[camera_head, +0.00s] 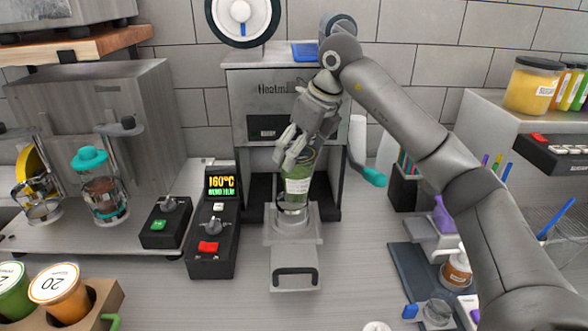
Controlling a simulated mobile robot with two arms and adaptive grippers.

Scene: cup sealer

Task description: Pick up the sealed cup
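The cup (297,187) is a clear cup with green contents and a pale label. It stands upright in the round holder of the cup sealer's pulled-out tray (294,247), in front of the sealer (262,105). My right gripper (292,158) comes down from the upper right to the top of the cup. Its fingers overlap the cup's rim in the picture. The cup's top is partly hidden by them, so I cannot tell whether they grip it. My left gripper is not in view.
A control box (212,238) with a display reading 160°C stands left of the tray. Blender-like jars (103,198) are at the left. A cardboard carrier (92,305) with cups is at the front left. A dark tray (408,262) with small items lies at the right.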

